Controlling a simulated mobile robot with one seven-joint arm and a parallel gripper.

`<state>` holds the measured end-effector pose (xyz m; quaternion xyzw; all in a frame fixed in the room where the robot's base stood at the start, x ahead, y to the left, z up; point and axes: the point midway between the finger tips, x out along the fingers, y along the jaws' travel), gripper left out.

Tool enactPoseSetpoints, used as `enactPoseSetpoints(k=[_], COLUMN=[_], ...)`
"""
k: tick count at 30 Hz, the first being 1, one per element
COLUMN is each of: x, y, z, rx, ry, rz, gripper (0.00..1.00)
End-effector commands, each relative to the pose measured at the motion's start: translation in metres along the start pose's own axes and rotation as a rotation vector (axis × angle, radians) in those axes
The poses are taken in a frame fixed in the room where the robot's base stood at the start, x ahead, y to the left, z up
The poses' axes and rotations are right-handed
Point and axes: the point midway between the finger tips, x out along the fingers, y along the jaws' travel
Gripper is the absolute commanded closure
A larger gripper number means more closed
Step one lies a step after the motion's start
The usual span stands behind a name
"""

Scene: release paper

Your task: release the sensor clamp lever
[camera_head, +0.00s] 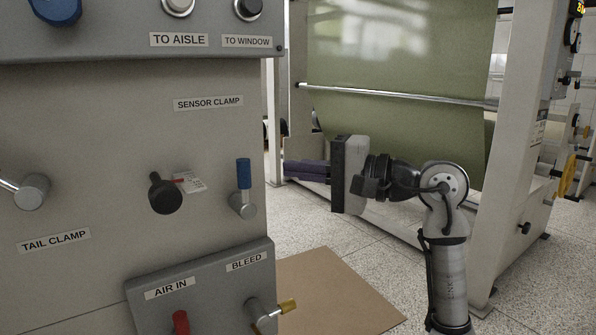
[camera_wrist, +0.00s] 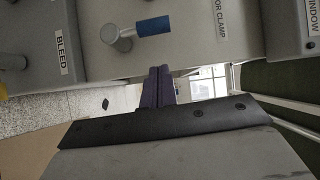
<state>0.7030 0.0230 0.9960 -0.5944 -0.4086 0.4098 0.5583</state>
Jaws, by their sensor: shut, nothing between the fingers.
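The SENSOR CLAMP label (camera_head: 208,103) is on the grey panel, above a blue-handled lever (camera_head: 243,180) and a black knob (camera_head: 165,193) with a red mark and a small tag. The blue handle stands upright from its round metal pivot. I cannot tell from the label alone which control it names. In the wrist view the blue-handled lever (camera_wrist: 153,26) shows just beyond my fingertips, with part of the label (camera_wrist: 220,18) beside it. My gripper (camera_head: 288,169) is right of the panel edge, apart from the lever. Its purple fingers (camera_wrist: 159,70) are shut and empty, pointing toward the panel side.
A lower box carries AIR IN and BLEED labels, a red handle (camera_head: 180,322) and a yellow handle (camera_head: 287,306). A TAIL CLAMP lever (camera_head: 30,191) is at left. An upper box (camera_head: 100,30) overhangs the panel. A machine frame with a green web (camera_head: 400,70) stands behind my arm.

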Motion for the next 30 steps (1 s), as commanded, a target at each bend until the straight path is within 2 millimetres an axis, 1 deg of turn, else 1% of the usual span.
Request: enactPoseSetpoints(k=[1,6,9,12,15,18,30], x=[-0.019,-0.057,-0.074,-0.085,-0.091,-0.094,-0.094], y=[-0.001,0.001,0.001,0.002,0.002,0.002,0.002], z=[-0.003,-0.002,-0.002,-0.001,-0.001,-0.001,-0.001], rx=[0.002,0.002,0.002,0.002,0.001,0.001,0.001], ry=[0.012,0.010,0.009,0.007,0.007,0.007,0.007], rz=[-0.005,-0.004,-0.004,-0.004,-0.004,-0.003,-0.004], gripper=[1.00,1.00,1.00,1.00,1.00,1.00,1.00])
